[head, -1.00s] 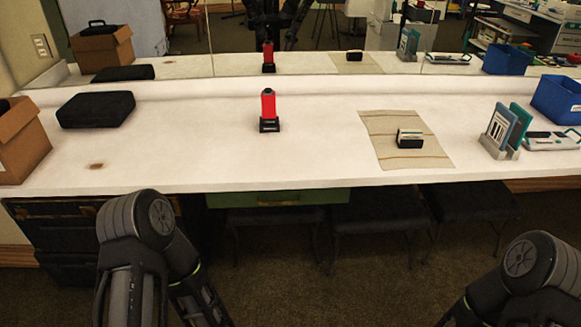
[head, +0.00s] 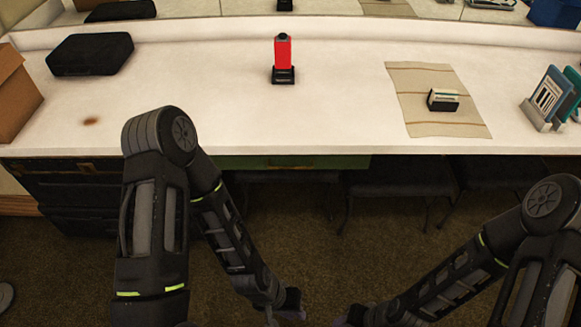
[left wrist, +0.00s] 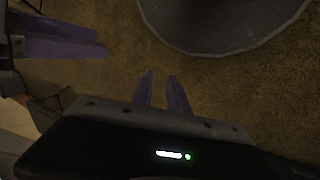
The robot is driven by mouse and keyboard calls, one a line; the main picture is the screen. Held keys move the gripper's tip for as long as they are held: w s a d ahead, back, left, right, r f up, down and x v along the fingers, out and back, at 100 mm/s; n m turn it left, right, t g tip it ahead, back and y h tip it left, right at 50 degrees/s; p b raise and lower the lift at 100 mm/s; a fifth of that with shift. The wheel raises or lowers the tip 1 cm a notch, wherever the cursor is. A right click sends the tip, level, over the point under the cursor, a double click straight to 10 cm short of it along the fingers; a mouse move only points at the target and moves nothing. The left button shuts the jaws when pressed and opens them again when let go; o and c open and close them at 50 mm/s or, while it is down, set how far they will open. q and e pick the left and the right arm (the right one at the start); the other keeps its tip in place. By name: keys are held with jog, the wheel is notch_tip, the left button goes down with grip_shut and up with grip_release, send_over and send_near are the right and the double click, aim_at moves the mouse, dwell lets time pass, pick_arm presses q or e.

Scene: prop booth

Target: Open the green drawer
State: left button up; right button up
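The green drawer (head: 320,162) is set under the front edge of the white counter. In the head view I see its narrow front, which looks flush and shut, with a small dark handle (head: 277,163) at the upper middle. My left gripper (head: 292,303) is low, below and in front of the drawer, well apart from it. In the left wrist view its two purple fingers (left wrist: 162,78) have a narrow gap with only carpet between. My right gripper (head: 342,320) is low beside it, partly cut off; its purple fingers (left wrist: 85,42) show in the left wrist view.
Dark drawers (head: 75,195) stand left; dark stools (head: 400,178) stand underneath.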

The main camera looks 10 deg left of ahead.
pick_arm(q)
jog(key=w+d+f+h+b, duration=0.2)
jog(key=w+d+f+b, duration=0.3)
jog(key=w+f+b, duration=0.15)
jog(key=w+t+h+b, duration=0.2)
jog(key=w+h+b, duration=0.4)
jog(key=w+b, duration=0.85)
jog(key=w+a+r+t+h+b, duration=0.1)
jog(key=w+a+r+t+b, duration=0.1)
jog(key=a, duration=0.5)
jog(key=w+a+r+t+h+b, duration=0.1)
jog(key=w+a+r+t+h, duration=0.1)
jog(key=w+a+r+t, duration=0.2)
jog(key=w+a+r+m+t+h+b, duration=0.1)
jog(key=w+a+r+t+b, duration=0.1)
jog(key=w+a+r, duration=0.6)
jog(key=w+a, duration=0.1)
jog(key=a, duration=0.2)
jog(key=shift+w+a+t+h+b, duration=0.25)
jog(key=shift+a+t+h+b, duration=0.05)
jog(key=shift+a+t+b, duration=0.1)
jog(key=shift+d+f, duration=0.1)
